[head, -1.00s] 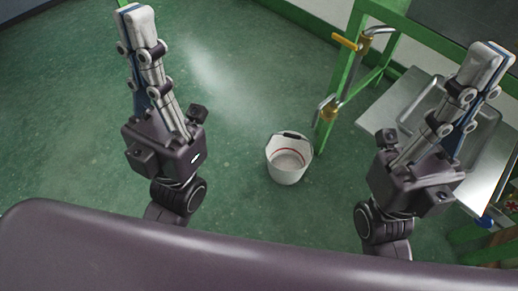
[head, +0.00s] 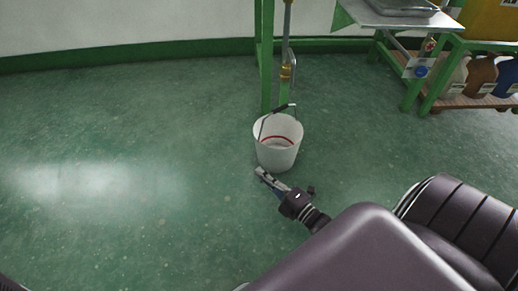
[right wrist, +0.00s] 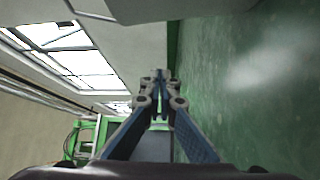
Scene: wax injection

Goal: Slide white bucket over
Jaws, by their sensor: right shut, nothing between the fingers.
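The white bucket (head: 276,152) stands upright on the green floor in the middle of the head view, its dark-gripped handle raised and a red line inside. My right gripper (head: 259,171) is low, just in front of the bucket and a little left of its base. It is shut and empty; I cannot tell whether it touches the bucket. In the right wrist view the shut fingertips (right wrist: 159,75) point along the floor and the bucket does not show. My left gripper is not in view.
A green frame post with a pipe and brass valve (head: 287,71) stands right behind the bucket. A metal-topped table (head: 392,17) and a shelf with several jugs (head: 480,80) are at the back right. The floor (head: 120,150) to the left is clear.

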